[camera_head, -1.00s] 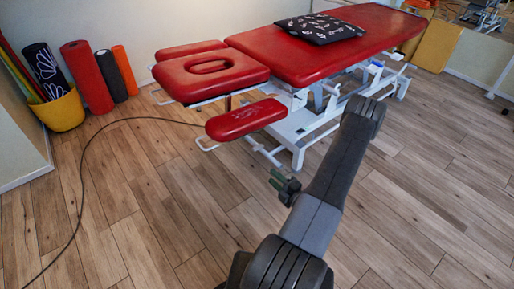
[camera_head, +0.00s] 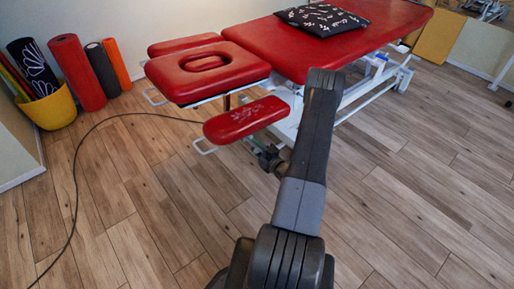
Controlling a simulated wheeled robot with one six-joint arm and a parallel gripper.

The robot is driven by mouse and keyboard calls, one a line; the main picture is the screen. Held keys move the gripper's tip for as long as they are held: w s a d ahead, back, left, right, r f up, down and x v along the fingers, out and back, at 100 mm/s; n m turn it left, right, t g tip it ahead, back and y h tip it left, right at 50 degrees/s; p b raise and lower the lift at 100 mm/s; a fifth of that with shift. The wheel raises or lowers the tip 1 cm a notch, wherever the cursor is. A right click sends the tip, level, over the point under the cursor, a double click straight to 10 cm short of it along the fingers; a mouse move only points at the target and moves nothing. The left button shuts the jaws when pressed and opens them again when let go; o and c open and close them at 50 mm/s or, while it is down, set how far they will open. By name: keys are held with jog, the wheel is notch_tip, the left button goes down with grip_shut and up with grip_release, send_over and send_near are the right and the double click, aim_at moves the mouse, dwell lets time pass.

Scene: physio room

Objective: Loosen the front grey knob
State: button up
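The red treatment table (camera_head: 270,50) has a head section with an oval face hole (camera_head: 205,62) and a small red armrest pad (camera_head: 246,119) at its near side. My gripper (camera_head: 266,156) is partly visible as a small dark shape low beside the right end of this pad, close to the table's white frame. Its fingers are too small and dark to tell whether they are open or shut, or whether they touch anything. I cannot make out the front grey knob; my arm covers part of the frame there.
A black patterned cushion (camera_head: 321,20) lies on the table. A yellow bucket (camera_head: 48,108) with rolled mats, and a red roll (camera_head: 77,72) beside it, stand at the left wall. A dark cable (camera_head: 75,190) crosses the wooden floor, which is otherwise clear at the front.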

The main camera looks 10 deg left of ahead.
grip_shut()
